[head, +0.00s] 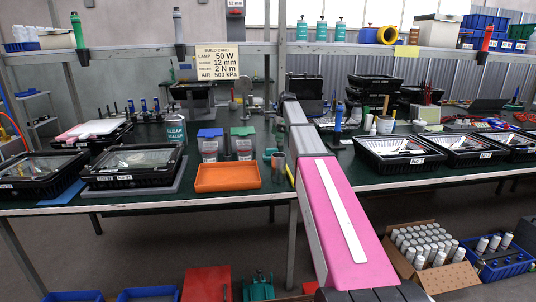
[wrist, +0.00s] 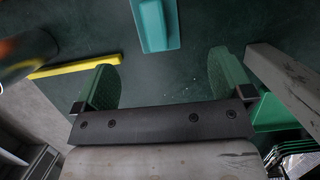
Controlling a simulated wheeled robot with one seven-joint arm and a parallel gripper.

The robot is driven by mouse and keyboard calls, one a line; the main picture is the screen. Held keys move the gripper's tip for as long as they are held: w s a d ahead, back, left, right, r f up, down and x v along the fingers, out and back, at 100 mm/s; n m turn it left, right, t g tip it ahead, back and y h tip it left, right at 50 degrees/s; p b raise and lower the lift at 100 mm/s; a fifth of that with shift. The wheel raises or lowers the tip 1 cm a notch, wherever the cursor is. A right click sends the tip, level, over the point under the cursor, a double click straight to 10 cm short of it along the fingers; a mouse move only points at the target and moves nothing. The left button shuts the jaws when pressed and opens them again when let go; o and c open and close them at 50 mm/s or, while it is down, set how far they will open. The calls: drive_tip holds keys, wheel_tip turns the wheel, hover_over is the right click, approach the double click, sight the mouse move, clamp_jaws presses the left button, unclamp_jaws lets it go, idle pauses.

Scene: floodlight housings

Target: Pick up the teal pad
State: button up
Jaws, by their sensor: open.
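A teal piece (wrist: 155,25), which looks like the teal pad, lies on the dark green bench top at the upper middle of the wrist view. It has a raised block on a wider flat base, and its top end is cut off by the frame. My gripper (wrist: 164,82) is open, with its two green-faced fingers wide apart and nothing between them. The teal piece is ahead of the fingertips, apart from them. In the head view my arm hides the gripper. A small teal object (head: 269,153) shows left of my arm there; I cannot tell if it is the same piece.
A yellow stick (wrist: 75,66) lies by the left finger. A grey bar (wrist: 290,85) and a green part (wrist: 275,113) are close to the right finger. An orange tray (head: 228,177) and clear bins (head: 244,147) stand left of my arm. A shelf rail (head: 150,53) spans the bench.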

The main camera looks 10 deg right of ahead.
sight(270, 153)
drive_tip(key=x, duration=0.5)
drive_tip(key=shift+s, duration=0.1)
drive_tip(key=shift+s+a+x, duration=0.1)
drive_tip(key=shift+x, duration=1.25)
drive_tip(key=shift+s+a+x, duration=0.1)
drive_tip(key=shift+a+x, duration=0.05)
drive_tip(key=shift+x, duration=1.15)
drive_tip(key=c, duration=1)
